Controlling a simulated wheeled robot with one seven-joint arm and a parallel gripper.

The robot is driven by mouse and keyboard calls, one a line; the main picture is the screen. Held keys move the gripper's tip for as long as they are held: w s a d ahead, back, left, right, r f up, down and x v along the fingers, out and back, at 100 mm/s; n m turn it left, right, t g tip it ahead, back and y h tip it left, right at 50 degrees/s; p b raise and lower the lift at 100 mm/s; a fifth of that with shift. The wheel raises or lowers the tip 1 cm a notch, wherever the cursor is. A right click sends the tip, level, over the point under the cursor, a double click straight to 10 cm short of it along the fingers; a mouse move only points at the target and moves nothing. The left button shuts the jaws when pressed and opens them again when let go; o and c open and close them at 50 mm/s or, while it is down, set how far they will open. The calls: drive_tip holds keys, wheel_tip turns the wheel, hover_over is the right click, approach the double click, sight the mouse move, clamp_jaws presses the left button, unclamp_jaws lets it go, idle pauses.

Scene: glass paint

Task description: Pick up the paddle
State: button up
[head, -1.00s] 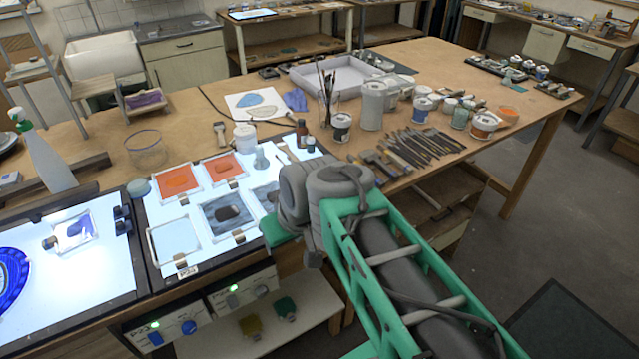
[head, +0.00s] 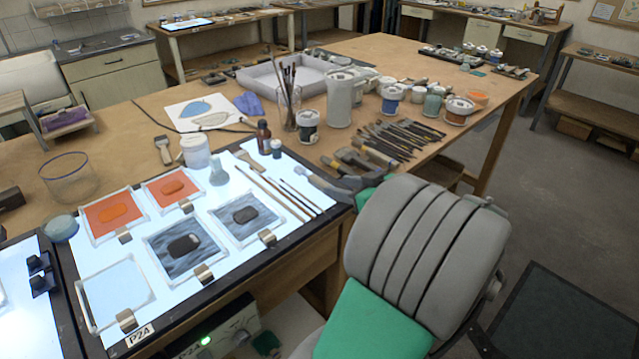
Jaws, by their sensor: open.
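I cannot clearly single out the paddle. Several flat and long-handled tools (head: 402,138) lie in a row on the wooden table, just beyond my arm. A few wider tools with tan handles (head: 372,152) lie at the near left end of this row. My gripper (head: 318,175) shows only in part, as grey shapes over the right end of the light table, close to those wider tools. It is open, and I see nothing held in it. My large grey arm link and green cover hide its rear and part of the table edge.
The light table (head: 335,212) carries framed glass panes (head: 185,248) and several brushes (head: 272,195). A brown bottle (head: 263,136), a glass jar of brushes (head: 287,108), a grey jug (head: 339,100) and paint pots (head: 458,110) stand behind. Open floor (head: 560,215) lies to the right.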

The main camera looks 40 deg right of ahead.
sight(323, 183)
drive_tip(key=x, duration=0.4)
drive_tip(key=p+x, duration=0.1)
drive_tip(key=x, duration=0.1)
drive_tip(key=shift+w+a, duration=0.15)
drive_tip(key=shift+a, duration=0.15)
clamp_jaws()
